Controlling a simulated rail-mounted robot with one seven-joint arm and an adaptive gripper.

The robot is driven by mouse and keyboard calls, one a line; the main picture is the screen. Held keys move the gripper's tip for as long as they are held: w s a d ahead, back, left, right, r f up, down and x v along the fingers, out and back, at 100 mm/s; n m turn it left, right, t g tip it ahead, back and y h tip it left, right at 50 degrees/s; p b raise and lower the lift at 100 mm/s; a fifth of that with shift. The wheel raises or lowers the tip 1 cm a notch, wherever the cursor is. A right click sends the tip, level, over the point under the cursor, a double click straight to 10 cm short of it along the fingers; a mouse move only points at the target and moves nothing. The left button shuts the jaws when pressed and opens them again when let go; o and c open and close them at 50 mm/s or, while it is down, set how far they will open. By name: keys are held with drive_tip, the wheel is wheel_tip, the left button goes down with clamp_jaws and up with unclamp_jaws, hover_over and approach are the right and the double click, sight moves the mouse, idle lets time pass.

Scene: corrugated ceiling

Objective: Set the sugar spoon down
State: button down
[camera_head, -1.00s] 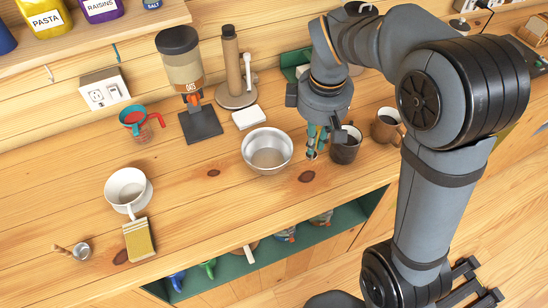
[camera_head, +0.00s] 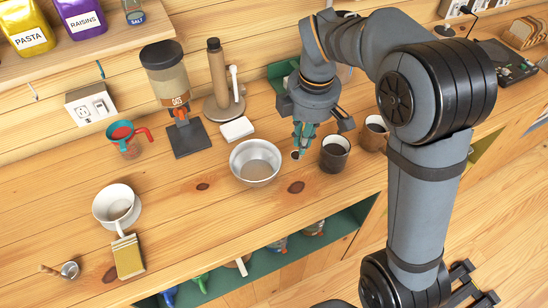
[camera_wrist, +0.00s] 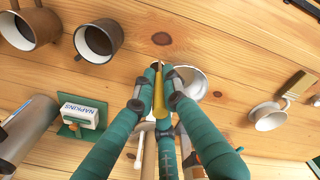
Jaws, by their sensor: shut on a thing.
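My gripper (camera_head: 303,150) is shut on the sugar spoon (camera_wrist: 160,97). In the head view a small dark end (camera_head: 295,154) shows at the fingertips, between the metal bowl (camera_head: 255,163) and a dark mug (camera_head: 334,154). The fingers hide most of the spoon there. I cannot tell whether its end touches the counter (camera_head: 225,205).
The dark mug stands close to the right of my gripper, with a brown mug (camera_head: 374,134) beyond it. A white block (camera_head: 237,129) lies behind the bowl. The counter in front is clear.

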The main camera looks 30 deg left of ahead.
drive_tip(key=shift+s+a+f+p, duration=0.4)
drive_tip(key=shift+a+f+p, duration=0.3)
drive_tip(key=shift+a+f, duration=1.15)
drive_tip(key=shift+s+a+f+p, duration=0.4)
drive_tip(key=shift+a+f+p, duration=0.35)
drive_tip(key=shift+a+f, duration=1)
drive_tip(key=shift+s+a+f+p, duration=0.4)
drive_tip(key=shift+a+f+p, duration=0.3)
drive_tip(key=shift+a+f, duration=1.15)
drive_tip(key=shift+a, duration=0.1)
drive_tip(key=shift+f, duration=0.15)
drive_tip(key=c, duration=1.8)
unclamp_jaws()
drive_tip(key=r, duration=0.8)
drive_tip(key=d+r+b, duration=0.1)
drive_tip(key=r, duration=0.3)
drive_tip(key=shift+s+r, duration=0.25)
drive_tip(key=shift+s, duration=0.05)
